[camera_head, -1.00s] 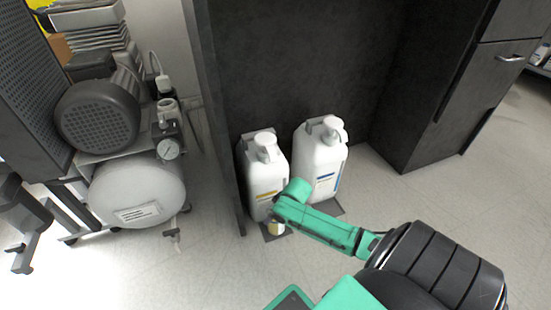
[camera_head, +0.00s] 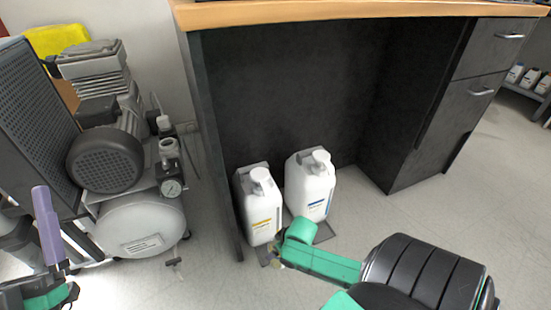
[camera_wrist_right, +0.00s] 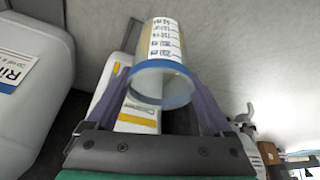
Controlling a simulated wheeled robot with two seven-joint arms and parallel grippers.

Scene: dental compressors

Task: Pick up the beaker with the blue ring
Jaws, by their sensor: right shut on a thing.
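The beaker with the blue ring (camera_wrist_right: 160,68) is a clear cup with a printed white scale, seen in the right wrist view. My right gripper (camera_wrist_right: 159,98) has its purple fingers on either side of the beaker and is shut on it. In the head view the beaker and right fingertips are mostly hidden by my green right wrist, low in front of the yellow-labelled bottle. My left gripper (camera_head: 46,225) shows partly at the left edge, beside the compressor, with a purple finger pointing up; its opening is unclear.
Two white pump bottles, one yellow-labelled (camera_head: 262,222) and one blue-labelled (camera_head: 312,192), stand on the floor under a wood-topped dark desk (camera_head: 340,14). The compressor (camera_head: 145,222) stands left of the desk's side panel. Floor in front is partly clear.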

